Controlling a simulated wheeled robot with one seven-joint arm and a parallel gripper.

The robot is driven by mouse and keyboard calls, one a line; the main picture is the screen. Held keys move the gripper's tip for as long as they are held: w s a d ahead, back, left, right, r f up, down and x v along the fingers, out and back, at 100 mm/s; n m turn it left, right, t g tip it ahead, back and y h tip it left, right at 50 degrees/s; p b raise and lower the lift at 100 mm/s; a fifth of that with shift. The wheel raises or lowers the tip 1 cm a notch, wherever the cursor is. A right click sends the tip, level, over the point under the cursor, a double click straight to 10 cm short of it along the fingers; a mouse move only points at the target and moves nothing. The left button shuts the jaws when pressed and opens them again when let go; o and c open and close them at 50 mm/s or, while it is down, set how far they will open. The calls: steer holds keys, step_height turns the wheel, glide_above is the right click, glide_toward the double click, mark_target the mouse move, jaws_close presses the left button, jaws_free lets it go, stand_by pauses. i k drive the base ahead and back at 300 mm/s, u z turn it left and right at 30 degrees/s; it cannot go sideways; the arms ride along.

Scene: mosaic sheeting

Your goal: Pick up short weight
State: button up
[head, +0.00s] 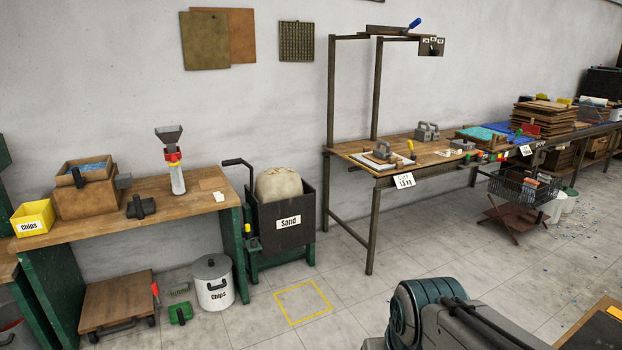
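The wider weight or pair of weights (427,132) stands further right and back. I cannot tell for sure which is the short weight. A teal and grey part of my own arm shows at the bottom centre-right, well in front of the bench. My gripper is not in view.
A yellow-outlined square (303,301) marks open floor left of my arm. A sand bin (288,222) stands between the left bench (180,205) and the framed bench. A black basket (525,187) on a stand is at right. A tabletop corner (590,332) shows at lower right.

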mark_target(382, 154)
steer(key=z, duration=0.1)
steer(key=i, duration=1.75)
steer(key=z, duration=0.25)
steer(key=i, duration=1.95)
steer(key=z, duration=0.35)
steer(key=i, duration=1.25)
